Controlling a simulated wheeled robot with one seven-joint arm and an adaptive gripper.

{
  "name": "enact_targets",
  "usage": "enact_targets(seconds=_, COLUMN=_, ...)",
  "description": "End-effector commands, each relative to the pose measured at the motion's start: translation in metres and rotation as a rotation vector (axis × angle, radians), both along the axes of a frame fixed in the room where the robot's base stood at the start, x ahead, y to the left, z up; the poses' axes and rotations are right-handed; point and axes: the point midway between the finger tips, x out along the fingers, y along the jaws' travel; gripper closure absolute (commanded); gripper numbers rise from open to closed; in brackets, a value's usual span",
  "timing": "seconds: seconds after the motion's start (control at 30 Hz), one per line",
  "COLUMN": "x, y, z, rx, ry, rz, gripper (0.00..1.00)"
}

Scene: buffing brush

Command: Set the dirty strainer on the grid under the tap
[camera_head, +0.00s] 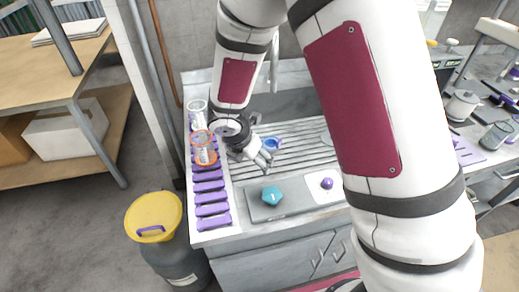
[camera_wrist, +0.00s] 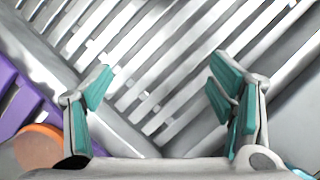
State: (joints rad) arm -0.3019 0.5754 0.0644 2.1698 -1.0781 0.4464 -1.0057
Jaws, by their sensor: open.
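The slatted metal grid (camera_head: 300,150) lies in the counter at the sink, and its slats fill the wrist view (camera_wrist: 150,60). My gripper (camera_head: 264,160) is over the left part of the grid with its fingers spread. In the wrist view my gripper (camera_wrist: 160,85) has only bare slats between its green pads. A small blue round piece (camera_head: 272,143) is beside my gripper on the grid side. An orange-rimmed clear vessel (camera_head: 203,158) stands at the purple rack, left of my gripper. I cannot tell which of these is the dirty strainer. The tap is not clearly visible.
The purple rack (camera_head: 210,197) runs along the counter's left edge, with a clear vessel (camera_head: 198,108) at its far end. A grey tray with a teal piece (camera_head: 272,196) and a purple knob (camera_head: 327,183) are in front. A yellow-lidded bin (camera_head: 153,217) stands on the floor.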

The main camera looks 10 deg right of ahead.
Motion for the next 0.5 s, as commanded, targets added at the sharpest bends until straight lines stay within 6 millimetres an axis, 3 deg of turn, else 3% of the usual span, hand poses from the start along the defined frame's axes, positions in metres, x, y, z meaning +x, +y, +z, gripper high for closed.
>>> enact_targets(seconds=0.33, x=-0.007, y=0.004, z=0.007, rx=0.005, ry=-0.013, rz=-0.028, gripper=0.24)
enact_targets(seconds=0.43, x=-0.007, y=-0.006, z=0.028, rx=0.025, ry=-0.053, rz=-0.120, gripper=0.24)
enact_targets(seconds=0.5, x=-0.010, y=-0.018, z=0.053, rx=0.051, ry=-0.099, rz=-0.237, gripper=0.24)
